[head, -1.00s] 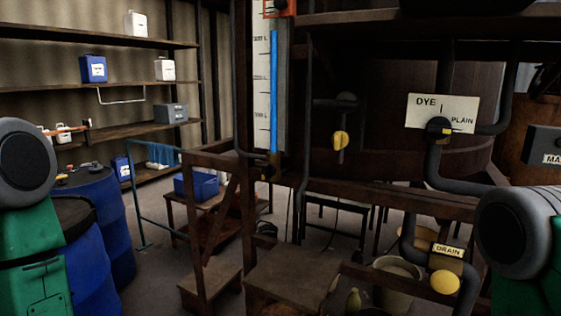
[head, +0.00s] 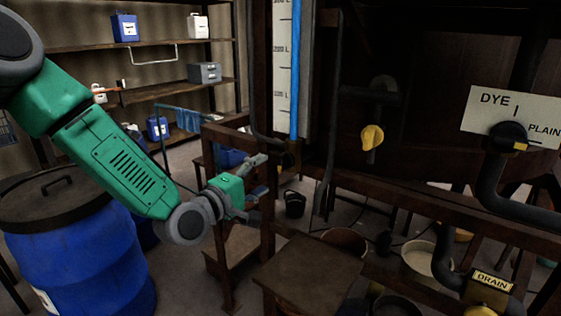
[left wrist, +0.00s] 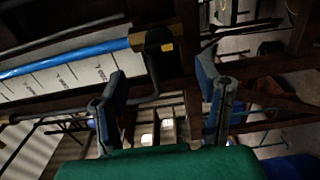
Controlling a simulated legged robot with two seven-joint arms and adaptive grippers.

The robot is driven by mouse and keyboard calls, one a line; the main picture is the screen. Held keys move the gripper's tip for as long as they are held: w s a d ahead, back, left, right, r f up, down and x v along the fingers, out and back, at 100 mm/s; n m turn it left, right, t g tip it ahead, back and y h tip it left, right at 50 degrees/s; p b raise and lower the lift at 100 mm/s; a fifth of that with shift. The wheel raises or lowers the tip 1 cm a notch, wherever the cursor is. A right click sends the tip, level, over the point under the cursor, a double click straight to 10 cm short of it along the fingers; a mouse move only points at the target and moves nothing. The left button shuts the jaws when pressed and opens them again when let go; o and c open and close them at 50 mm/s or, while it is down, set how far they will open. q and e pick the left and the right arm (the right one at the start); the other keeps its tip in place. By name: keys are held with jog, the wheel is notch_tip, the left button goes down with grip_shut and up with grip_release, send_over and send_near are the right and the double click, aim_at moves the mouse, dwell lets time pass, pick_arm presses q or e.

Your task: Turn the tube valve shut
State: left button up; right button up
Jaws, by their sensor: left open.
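The sight tube (head: 295,70), filled with blue, stands upright beside a white litre scale. At its foot is a small, dark brass-brown valve (head: 289,152). In the left wrist view the valve (left wrist: 152,41) shows as a brownish block with a small yellow mark, at the end of the blue tube (left wrist: 70,62). My left gripper (head: 262,177) is open and empty, a little below and left of the valve. Its two fingers (left wrist: 160,68) stand wide apart in the left wrist view, with the valve beyond their tips. My right gripper is out of view.
A wooden frame rail (head: 400,195) runs below the valve. A yellow-handled valve (head: 371,138), the DYE/PLAIN plate (head: 510,115) and the DRAIN valve (head: 487,290) lie to the right. A blue drum (head: 80,250) stands under my left arm. A wooden step (head: 310,270) is below.

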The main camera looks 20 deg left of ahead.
aim_at(280, 166)
pick_arm(q)
jog(key=x, duration=0.3)
jog(key=d+x, duration=0.1)
jog(key=x, duration=0.3)
jog(key=shift+s+p, duration=0.25)
jog(key=shift+p, duration=0.15)
jog(key=shift+w+a, duration=0.2)
jog(key=shift+w, duration=0.35)
jog(key=shift+w+a+f, duration=0.15)
jog(key=shift+a, duration=0.2)
jog(key=shift+d, duration=0.4)
jog(key=c, duration=1.2)
